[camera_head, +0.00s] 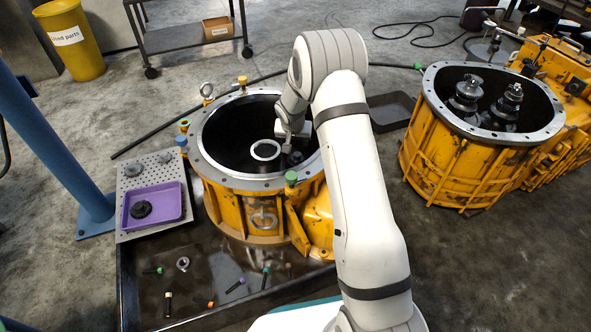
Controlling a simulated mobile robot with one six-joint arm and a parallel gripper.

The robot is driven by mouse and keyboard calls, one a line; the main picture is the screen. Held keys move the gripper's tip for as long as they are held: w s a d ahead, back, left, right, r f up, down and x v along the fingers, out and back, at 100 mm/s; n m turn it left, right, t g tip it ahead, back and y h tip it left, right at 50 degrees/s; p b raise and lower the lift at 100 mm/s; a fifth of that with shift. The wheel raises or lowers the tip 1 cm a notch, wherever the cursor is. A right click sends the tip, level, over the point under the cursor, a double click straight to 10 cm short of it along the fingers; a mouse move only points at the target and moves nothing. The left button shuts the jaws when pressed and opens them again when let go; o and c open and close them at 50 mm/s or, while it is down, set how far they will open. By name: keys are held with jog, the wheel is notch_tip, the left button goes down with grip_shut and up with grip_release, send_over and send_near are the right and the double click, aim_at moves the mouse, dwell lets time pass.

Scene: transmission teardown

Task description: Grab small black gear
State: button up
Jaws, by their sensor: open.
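The open yellow transmission housing (268,213) stands in the middle, with a grey bolted rim and a dark interior. Inside it are a pale ring (265,150) and, just right of that, a small dark round part (295,157), which looks like a small black gear. My gripper (290,147) reaches down into the housing, right of the pale ring and close above the small dark part. Its jaws are open, but the fingertips are too small to show whether they touch anything. Another black gear (141,209) lies in the purple tray (168,214) at left.
The purple tray sits on a perforated metal plate (130,180). A black drip tray (140,285) in front holds loose bolts and a metal ring (182,264). A second housing (430,165) with shafts stands at right. A blue post (50,140) rises at left; a yellow bin (75,50) stands behind.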

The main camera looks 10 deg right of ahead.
jog(key=b, duration=0.1)
send_over(297, 155)
jog(key=s+a, duration=0.1)
jog(key=s, duration=0.1)
jog(key=f, duration=0.4)
jog(key=shift+w+f, duration=0.15)
jog(key=shift+w, duration=0.05)
jog(key=b+x, duration=0.1)
jog(key=x, duration=0.1)
jog(key=b+x, duration=0.1)
jog(key=x, duration=0.1)
jog(key=shift+s+d+f+b, duration=0.2)
jog(key=shift+s+f+b, duration=0.05)
jog(key=shift+s+b, duration=0.1)
jog(key=shift+w+f, duration=0.2)
jog(key=shift+f, duration=0.15)
jog(key=shift+r, duration=0.1)
jog(key=shift+c, duration=0.2)
grip_shut()
